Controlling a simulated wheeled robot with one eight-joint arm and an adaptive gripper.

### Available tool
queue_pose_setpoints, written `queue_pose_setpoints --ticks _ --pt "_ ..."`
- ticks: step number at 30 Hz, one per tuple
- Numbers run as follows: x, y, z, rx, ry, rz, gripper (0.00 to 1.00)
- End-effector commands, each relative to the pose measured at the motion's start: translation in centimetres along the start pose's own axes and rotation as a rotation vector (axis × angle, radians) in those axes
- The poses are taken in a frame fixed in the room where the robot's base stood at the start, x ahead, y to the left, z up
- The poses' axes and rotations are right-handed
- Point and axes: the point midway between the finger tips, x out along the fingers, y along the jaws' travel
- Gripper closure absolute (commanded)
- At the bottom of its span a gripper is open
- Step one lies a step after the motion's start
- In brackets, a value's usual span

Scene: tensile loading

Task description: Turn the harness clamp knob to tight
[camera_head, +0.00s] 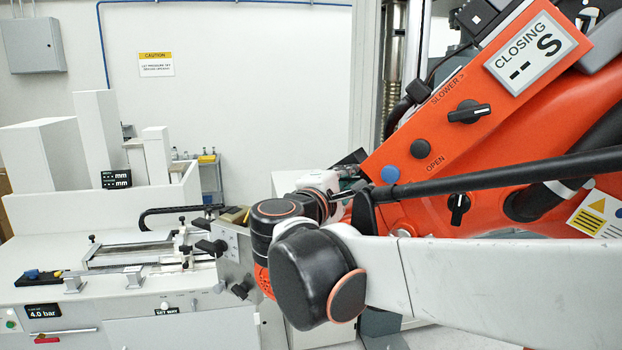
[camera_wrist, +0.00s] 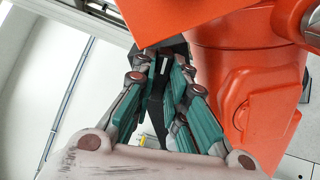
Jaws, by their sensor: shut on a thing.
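In the wrist view, my gripper (camera_wrist: 162,66) has its green-and-grey fingers closed around a black knob (camera_wrist: 163,63) with a white mark. The knob lies just below an orange panel edge (camera_wrist: 175,20). The fingers hide most of the knob, and no label shows beside it, so I cannot read its setting. In the head view, my gripper (camera_head: 350,182) is mostly hidden behind my arm, at the left edge of the orange machine (camera_head: 430,150). The gripped knob is not visible there.
The orange panel carries an upper black knob (camera_head: 468,112), a lower black knob (camera_head: 459,208), a blue button (camera_head: 390,173) and a "CLOSING" display (camera_head: 531,53). A black bar (camera_head: 480,176) crosses in front of it. A white bench with fixtures (camera_head: 80,270) stands at left.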

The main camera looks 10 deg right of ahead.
Motion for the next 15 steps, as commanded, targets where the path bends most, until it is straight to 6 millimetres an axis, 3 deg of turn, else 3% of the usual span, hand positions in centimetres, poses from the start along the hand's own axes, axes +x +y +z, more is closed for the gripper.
queue_pose_setpoints --ticks 8,9,15 --pt "0.00 -0.01 0.01 0.000 0.000 0.000 1.00" --pt "0.00 -0.01 0.01 0.000 0.000 0.000 0.80" --pt "0.00 -0.02 0.01 0.000 0.000 0.000 0.78"
